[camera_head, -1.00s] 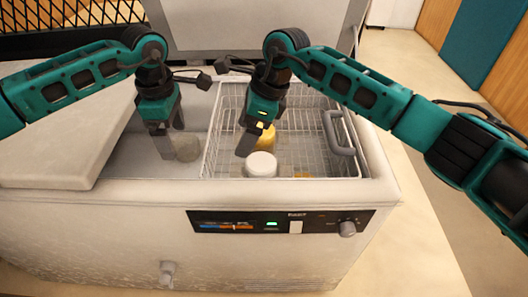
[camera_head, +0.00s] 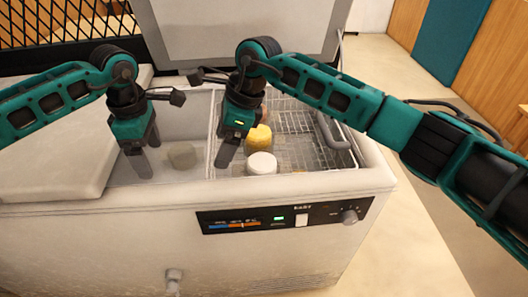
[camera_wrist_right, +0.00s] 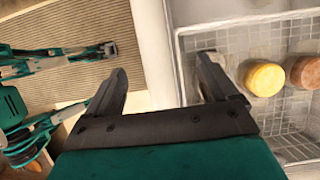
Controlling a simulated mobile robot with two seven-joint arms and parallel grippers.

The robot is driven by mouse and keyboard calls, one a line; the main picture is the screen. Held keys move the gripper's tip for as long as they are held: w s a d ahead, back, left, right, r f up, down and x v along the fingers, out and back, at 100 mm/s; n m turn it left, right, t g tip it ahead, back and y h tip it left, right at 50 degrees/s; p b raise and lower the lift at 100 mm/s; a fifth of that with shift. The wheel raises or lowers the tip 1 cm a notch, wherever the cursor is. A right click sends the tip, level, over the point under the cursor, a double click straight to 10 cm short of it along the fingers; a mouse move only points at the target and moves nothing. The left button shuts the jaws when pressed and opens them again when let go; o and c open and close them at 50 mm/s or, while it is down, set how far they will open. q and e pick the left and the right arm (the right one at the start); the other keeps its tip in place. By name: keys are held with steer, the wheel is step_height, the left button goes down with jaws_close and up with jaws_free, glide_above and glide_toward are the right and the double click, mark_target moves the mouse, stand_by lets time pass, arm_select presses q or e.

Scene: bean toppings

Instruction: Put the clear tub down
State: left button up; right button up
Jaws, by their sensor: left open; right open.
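The clear tub (camera_head: 182,155), small, greyish and see-through, stands in the left compartment of the chest freezer (camera_head: 120,235). My left gripper (camera_head: 146,157) is open and empty, pointing down to the left of the tub, with a gap between them. My right gripper (camera_head: 231,157) is open and empty near the divider between the compartments, left of the white-topped tub (camera_head: 262,165). In the right wrist view, my right gripper's (camera_wrist_right: 163,80) two fingers are spread with nothing between them. The clear tub cannot be made out there.
A wire basket (camera_head: 300,157) fills the freezer's right side. It holds the white-topped tub and a yellow tub (camera_head: 258,138); the right wrist view shows a yellow top (camera_wrist_right: 264,78) beside an orange-brown one (camera_wrist_right: 302,72). A pale lid (camera_head: 55,175) covers the far left.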

steer(key=v, duration=1.1)
steer(key=shift+w+d+r, duration=0.15)
steer(key=shift+d, duration=0.2)
